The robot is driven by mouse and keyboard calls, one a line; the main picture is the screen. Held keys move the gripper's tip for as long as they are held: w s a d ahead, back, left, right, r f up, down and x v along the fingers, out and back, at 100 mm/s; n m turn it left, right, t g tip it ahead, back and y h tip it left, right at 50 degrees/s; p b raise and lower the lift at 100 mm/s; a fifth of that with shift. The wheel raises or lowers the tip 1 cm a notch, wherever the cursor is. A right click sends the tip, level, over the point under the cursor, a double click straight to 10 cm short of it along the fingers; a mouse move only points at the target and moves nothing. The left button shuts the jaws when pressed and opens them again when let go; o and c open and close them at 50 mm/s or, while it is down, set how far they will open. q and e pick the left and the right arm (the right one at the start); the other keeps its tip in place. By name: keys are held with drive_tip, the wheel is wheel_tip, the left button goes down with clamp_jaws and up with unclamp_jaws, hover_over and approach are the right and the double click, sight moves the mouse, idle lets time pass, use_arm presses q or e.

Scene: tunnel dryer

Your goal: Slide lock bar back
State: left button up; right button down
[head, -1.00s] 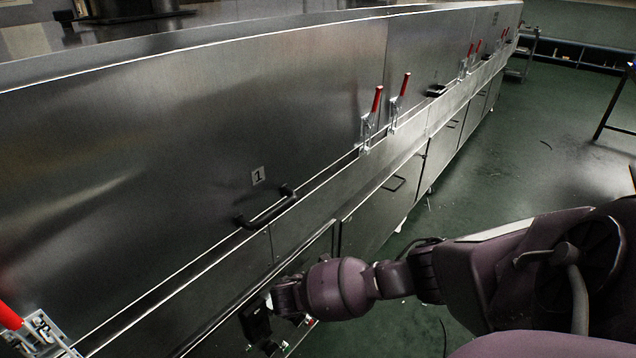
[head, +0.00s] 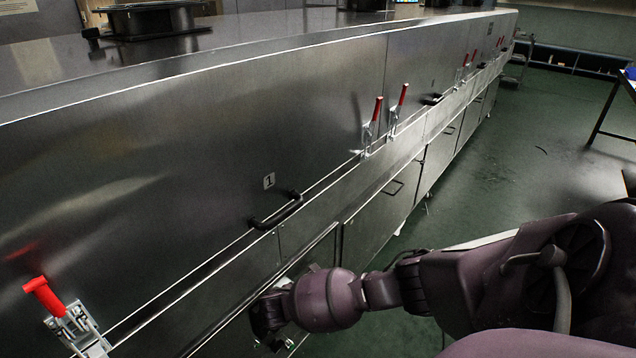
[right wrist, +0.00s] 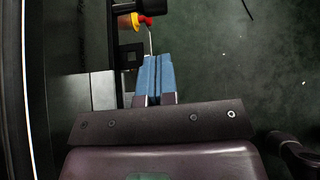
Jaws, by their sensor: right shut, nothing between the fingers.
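My right gripper (head: 266,322) is low in front of the dryer's side, below the panel marked 1, and its tips are dark and hard to make out in the head view. In the right wrist view its two blue finger pads (right wrist: 155,66) are pressed together with nothing between them. Just beyond the tips are a thin pale rod (right wrist: 149,40) and a small red and yellow piece (right wrist: 140,20), beside a dark upright frame. I cannot tell whether the fingers touch the rod. I cannot make out the lock bar for certain. My left gripper is not in view.
The long steel dryer (head: 180,150) fills the left, with a black handle (head: 277,212) on its panel. Red-handled clamps stand along its ledge, one at the near left (head: 62,310). Green floor (head: 500,170) lies open to the right.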

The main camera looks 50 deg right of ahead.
drive_tip(key=p+v, duration=0.2)
drive_tip(key=v, duration=0.5)
drive_tip(key=shift+r, duration=0.2)
